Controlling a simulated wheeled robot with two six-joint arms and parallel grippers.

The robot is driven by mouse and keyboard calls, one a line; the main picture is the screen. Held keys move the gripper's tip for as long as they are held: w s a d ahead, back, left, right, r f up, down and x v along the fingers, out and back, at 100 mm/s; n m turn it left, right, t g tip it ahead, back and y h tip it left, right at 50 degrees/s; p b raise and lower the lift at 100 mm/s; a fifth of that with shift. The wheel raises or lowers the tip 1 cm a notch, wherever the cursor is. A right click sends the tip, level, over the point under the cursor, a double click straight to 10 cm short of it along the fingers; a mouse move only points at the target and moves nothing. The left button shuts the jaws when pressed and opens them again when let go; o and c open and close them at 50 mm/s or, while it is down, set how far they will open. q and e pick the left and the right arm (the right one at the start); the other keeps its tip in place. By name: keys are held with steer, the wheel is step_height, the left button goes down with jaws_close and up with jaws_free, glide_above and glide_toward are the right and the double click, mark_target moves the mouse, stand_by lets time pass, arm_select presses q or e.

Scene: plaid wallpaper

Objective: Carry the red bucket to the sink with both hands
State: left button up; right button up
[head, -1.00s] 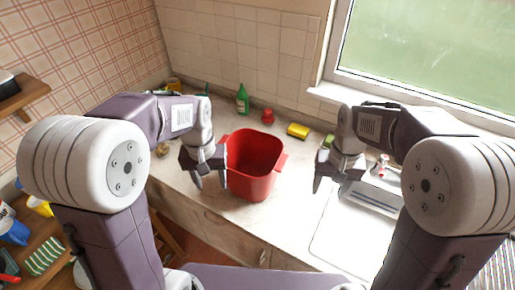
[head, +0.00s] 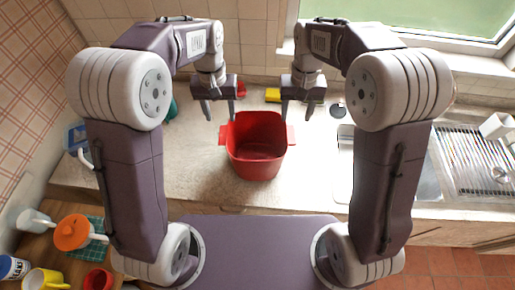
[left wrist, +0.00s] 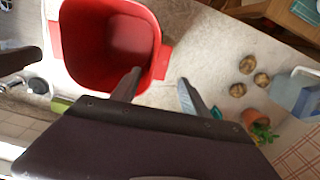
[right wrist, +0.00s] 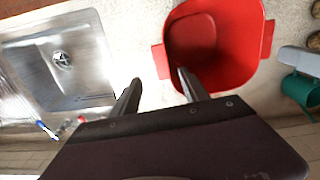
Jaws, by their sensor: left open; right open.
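The red bucket (head: 256,150) stands upright and looks empty on the counter, with a tab handle on each side. My left gripper (head: 219,119) is open above the bucket's left handle. In the left wrist view that handle (left wrist: 161,62) shows just beyond the gap between the fingers. My right gripper (head: 296,115) is open above the right handle. In the right wrist view that handle (right wrist: 160,62) shows between and beyond the fingers. Whether any finger touches the bucket I cannot tell. The metal sink (right wrist: 50,70) is to the bucket's right, mostly hidden by my right arm in the head view.
A draining rack (head: 470,160) is at the far right. Several potatoes (left wrist: 247,64) and a small plant pot (left wrist: 256,119) show in the left wrist view. The counter in front of the bucket is clear.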

mark_target(223, 134)
arm_select(q)
steer(key=shift+s+a+f, duration=0.1)
steer(key=shift+a+f, duration=0.05)
steer(key=shift+f, duration=0.2)
arm_select(e)
steer(key=shift+s+a+f, duration=0.1)
steer(key=shift+f, duration=0.2)
arm_select(q)
step_height(223, 134, down, 8)
steer(key=shift+r, duration=0.1)
arm_select(e)
step_height(223, 134, down, 8)
steer(key=shift+r, duration=0.1)
arm_select(q)
steer(key=shift+a+f, duration=0.1)
steer(key=shift+f, duration=0.2)
arm_select(e)
steer(key=shift+a+f, duration=0.1)
steer(key=shift+f, duration=0.2)
arm_select(q)
jaws_close()
arm_select(e)
jaws_close()
arm_select(q)
steer(key=shift+r, duration=0.1)
arm_select(e)
steer(key=shift+r, duration=0.1)
